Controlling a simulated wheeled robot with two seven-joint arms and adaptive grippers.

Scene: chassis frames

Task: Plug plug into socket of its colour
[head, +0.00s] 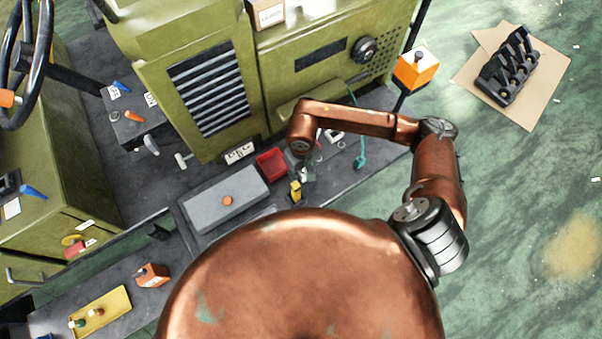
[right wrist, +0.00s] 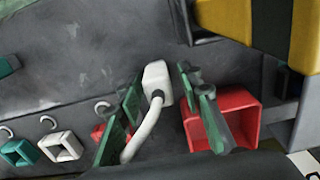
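In the right wrist view a white plug-like block (right wrist: 157,82) with a curved white stem lies between the two green-padded fingers of my right gripper (right wrist: 165,110). The fingers stand apart, with gaps on both sides of the block. A green square socket (right wrist: 20,152) and a white square socket (right wrist: 61,146) sit at the lower left. A small red piece (right wrist: 98,133) is partly hidden behind the left finger. In the head view my right gripper (head: 304,172) hangs low over the bench beside a red tray (head: 271,163). My left gripper does not show.
A grey slab with an orange button (head: 227,201) lies left of the gripper, and a yellow piece (head: 296,190) stands close by. The green machine cabinet (head: 205,90) rises behind the bench. A teal item (head: 360,161) lies to the right.

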